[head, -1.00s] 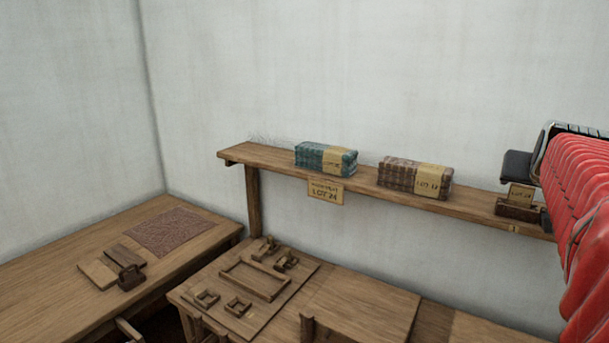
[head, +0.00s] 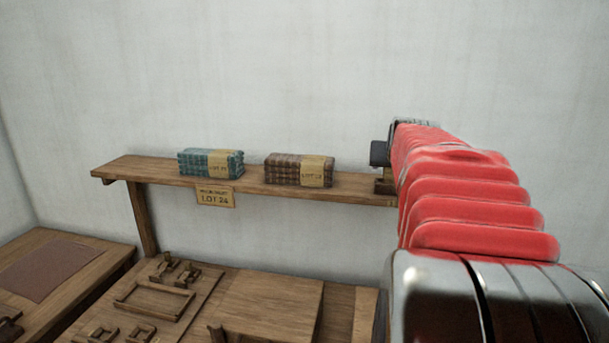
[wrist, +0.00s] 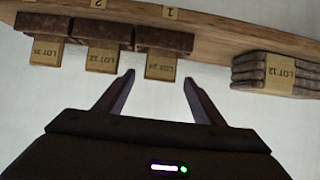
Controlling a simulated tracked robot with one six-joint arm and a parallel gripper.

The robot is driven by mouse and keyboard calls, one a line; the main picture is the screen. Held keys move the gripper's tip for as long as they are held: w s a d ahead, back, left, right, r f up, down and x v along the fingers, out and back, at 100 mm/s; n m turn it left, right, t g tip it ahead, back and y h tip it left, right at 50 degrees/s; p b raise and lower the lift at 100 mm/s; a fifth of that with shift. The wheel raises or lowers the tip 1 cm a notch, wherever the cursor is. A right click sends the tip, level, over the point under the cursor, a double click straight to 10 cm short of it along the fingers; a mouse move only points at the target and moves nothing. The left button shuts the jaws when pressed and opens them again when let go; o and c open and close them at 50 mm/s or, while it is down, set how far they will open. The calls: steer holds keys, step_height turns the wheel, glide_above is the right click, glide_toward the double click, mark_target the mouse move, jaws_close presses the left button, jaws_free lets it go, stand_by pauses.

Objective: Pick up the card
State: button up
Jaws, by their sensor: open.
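Three small tan cards stand in dark wooden holders, upside down in the wrist view. The card in the holder marked 1 (wrist: 163,67) is between my fingertips in the picture. The card by mark 2 (wrist: 101,60) reads like LOT 12, and another card (wrist: 46,52) is at the far left. My gripper (wrist: 158,77) is open and empty, its two fingers on either side of the first card, with no contact visible. In the head view my gripper (head: 379,154) is a dark shape above the shelf's right part, and my arm hides most of the holders.
The wooden shelf (head: 165,179) carries a teal bundle (head: 196,163) and a brown bundle (head: 283,169). The brown bundle also shows in the wrist view (wrist: 262,75). A LOT 24 sign (head: 215,197) hangs on the shelf front. Wooden tables with frames and boards lie below.

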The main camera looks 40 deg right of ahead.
steer(key=shift+x, duration=1.55)
steer(key=shift+c, duration=0.3)
steer(key=c, duration=1)
steer(key=shift+r, duration=0.1)
steer(key=shift+c, duration=0.2)
step_height(320, 180, up, 10)
steer(key=shift+f, duration=0.1)
